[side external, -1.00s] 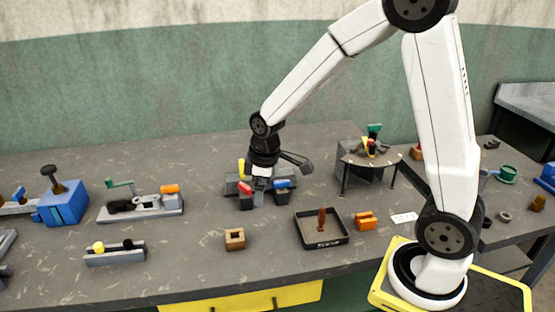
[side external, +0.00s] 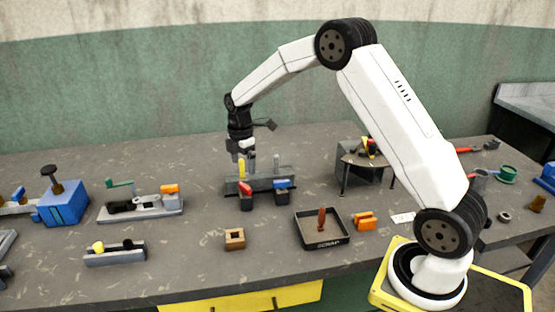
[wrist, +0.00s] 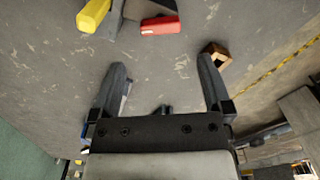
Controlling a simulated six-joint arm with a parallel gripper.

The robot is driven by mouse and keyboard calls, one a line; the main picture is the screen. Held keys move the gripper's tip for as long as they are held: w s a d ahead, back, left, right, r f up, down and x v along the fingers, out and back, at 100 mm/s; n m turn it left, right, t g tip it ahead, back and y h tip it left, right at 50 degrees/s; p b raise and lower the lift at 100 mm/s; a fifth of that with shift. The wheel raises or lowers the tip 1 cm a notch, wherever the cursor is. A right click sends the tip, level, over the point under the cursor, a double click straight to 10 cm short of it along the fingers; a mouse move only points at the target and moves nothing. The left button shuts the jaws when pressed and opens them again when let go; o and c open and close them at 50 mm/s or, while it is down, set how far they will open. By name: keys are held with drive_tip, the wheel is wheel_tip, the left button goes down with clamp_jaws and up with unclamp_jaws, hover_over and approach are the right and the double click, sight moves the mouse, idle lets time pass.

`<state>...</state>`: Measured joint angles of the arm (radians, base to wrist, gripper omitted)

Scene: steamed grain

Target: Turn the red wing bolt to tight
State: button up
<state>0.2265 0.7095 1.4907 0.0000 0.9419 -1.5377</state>
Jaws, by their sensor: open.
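My gripper (side external: 243,150) is above the back of the fixture, apart from the red wing bolt. In the wrist view my gripper (wrist: 162,66) is open and empty.
A wooden block (side external: 235,239) and orange pieces (side external: 365,221) stand in front. A grey base with a green crank (side external: 141,207) is left. The table behind the fixture is clear.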

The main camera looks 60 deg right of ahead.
sight(245, 186)
drive_tip(key=shift+f, duration=0.1)
drive_tip(key=shift+f, duration=3.8)
drive_tip(key=c, duration=1.1)
